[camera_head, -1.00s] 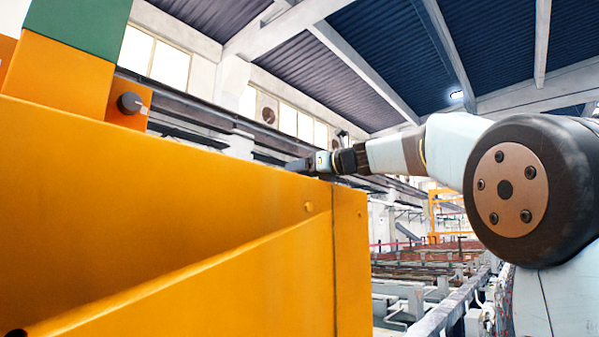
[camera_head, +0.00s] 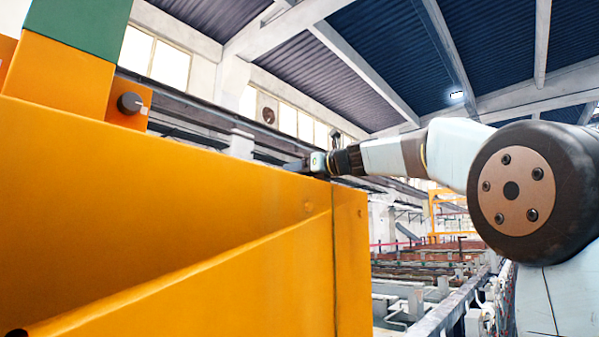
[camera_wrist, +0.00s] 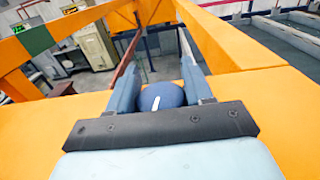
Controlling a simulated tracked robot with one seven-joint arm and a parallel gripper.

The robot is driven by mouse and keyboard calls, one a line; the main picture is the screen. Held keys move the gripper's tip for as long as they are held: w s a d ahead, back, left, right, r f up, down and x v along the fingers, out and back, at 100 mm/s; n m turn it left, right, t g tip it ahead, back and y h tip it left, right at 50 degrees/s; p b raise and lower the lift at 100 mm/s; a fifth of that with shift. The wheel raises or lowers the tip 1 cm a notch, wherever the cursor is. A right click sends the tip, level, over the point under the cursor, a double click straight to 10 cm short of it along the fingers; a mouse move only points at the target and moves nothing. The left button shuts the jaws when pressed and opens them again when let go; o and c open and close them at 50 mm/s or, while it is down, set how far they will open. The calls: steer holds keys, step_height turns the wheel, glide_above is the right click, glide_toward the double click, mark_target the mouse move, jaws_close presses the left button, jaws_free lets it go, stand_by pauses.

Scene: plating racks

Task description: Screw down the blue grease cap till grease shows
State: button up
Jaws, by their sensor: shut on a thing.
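The blue grease cap (camera_wrist: 161,96) is a rounded dark blue knob with a short white mark on its left side, seen in the wrist view above the orange surface. My gripper (camera_wrist: 160,80) has one finger on each side of the cap and is shut on it. The cap's lower part and whatever lies under it are hidden by my gripper's body, and no grease is visible. In the head view my gripper (camera_head: 300,165) reaches over the far top edge of the orange housing, which hides the cap there.
The large orange housing (camera_head: 150,190) fills the left of the head view. A dark knob (camera_head: 130,103) sits on an orange block beside a green panel (camera_head: 75,25). Orange beams (camera_wrist: 235,40) flank my gripper in the wrist view. Long rows of racks and tanks (camera_head: 430,270) lie beyond.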

steer(key=shift+c, duration=0.9)
steer(key=shift+w+d+m+t+h, duration=0.1)
steer(key=shift+m+t+h, duration=1.15)
steer(key=shift+h, duration=0.35)
steer(key=shift+w+d+m+t+h, duration=0.15)
steer(key=shift+m+t+h, duration=0.25)
steer(key=shift+m+h, duration=0.25)
steer(key=shift+d+m+t+h, duration=0.1)
steer(key=shift+m+t+h, duration=0.3)
steer(key=shift+h, duration=0.35)
steer(key=shift+d+m+t+h, duration=0.2)
steer(key=shift+m+t+h, duration=0.15)
steer(key=shift+m+h, duration=0.65)
steer(key=shift+d+m+h, duration=0.15)
steer(key=shift+m+h, duration=0.85)
steer(key=shift+h, duration=0.8)
steer(key=shift+d+m+h, duration=0.15)
steer(key=shift+m+h, duration=0.85)
steer(key=shift+h, duration=0.8)
steer(key=o, duration=1)
steer(key=shift+c, duration=0.2)
